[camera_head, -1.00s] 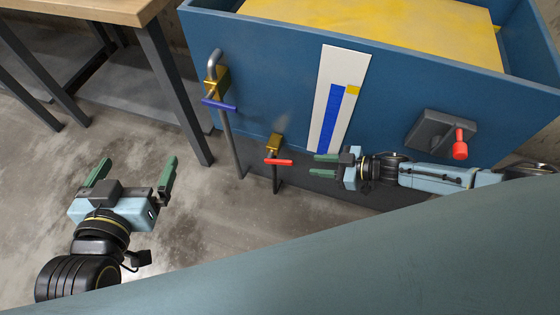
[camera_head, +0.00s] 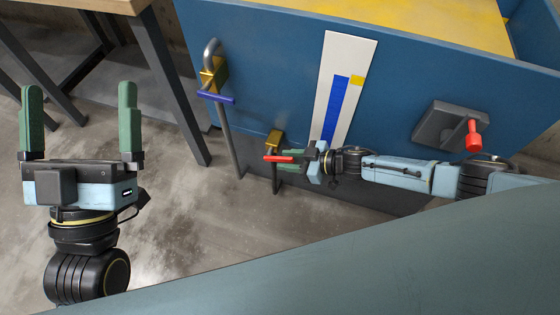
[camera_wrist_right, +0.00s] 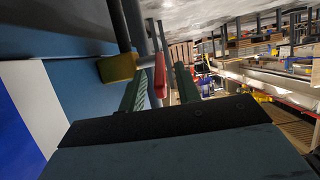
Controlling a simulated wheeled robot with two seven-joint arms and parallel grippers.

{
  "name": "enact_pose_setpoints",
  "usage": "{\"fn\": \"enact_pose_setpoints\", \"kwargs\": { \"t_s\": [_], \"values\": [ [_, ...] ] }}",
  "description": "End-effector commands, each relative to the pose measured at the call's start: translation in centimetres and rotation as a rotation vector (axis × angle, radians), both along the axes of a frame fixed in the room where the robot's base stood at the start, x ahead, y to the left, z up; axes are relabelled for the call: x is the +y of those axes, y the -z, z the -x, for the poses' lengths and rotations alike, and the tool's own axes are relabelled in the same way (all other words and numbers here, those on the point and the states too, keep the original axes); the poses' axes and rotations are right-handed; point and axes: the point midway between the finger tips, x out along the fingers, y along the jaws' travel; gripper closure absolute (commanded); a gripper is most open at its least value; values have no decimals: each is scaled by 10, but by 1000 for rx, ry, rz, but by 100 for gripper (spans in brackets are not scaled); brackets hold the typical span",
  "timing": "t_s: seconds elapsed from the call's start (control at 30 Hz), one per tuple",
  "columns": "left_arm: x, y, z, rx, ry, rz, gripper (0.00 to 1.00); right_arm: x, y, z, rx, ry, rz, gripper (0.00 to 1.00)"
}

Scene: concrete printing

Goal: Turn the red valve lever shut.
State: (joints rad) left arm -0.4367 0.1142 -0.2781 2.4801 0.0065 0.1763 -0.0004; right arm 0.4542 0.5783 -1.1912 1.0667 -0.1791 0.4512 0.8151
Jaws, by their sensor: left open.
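The red valve lever (camera_head: 272,158) sticks out from a small brass valve (camera_head: 274,139) low on the front of the blue tank. My right gripper (camera_head: 284,154) has reached it from the right. In the right wrist view the red lever (camera_wrist_right: 160,75) lies between the two green fingers of my right gripper (camera_wrist_right: 160,88), with a narrow gap on each side. The brass valve body (camera_wrist_right: 117,68) is beside the left finger there. My left gripper (camera_head: 80,92) is open and empty at the left, fingers pointing up the picture, far from the valve.
The blue tank (camera_head: 270,70) holds yellow material (camera_head: 440,22). A blue-handled valve (camera_head: 215,97) sits left of the red one. A white gauge strip (camera_head: 345,60) and a grey box (camera_head: 440,125) with a red switch handle (camera_head: 473,140) are on the tank. A wooden table (camera_head: 120,5) stands upper left.

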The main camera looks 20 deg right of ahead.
Motion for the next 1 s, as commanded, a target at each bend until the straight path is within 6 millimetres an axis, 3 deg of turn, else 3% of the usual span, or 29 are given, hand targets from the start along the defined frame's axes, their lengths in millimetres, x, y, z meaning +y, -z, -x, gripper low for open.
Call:
{"fn": "enact_pose_setpoints", "kwargs": {
  "t_s": [0.3,0.67,0.9,1.0],
  "values": [
    [4,-9,16,-172,-1,51,0,20,12,-14,0,0,1,67],
    [5,-11,18,-193,-1,58,0,23,11,-16,0,0,0,67],
    [5,-11,18,-192,-1,57,0,23,11,-15,0,0,0,99],
    [5,-10,18,-191,-2,56,0,23,11,-15,0,0,0,100]
  ]
}}
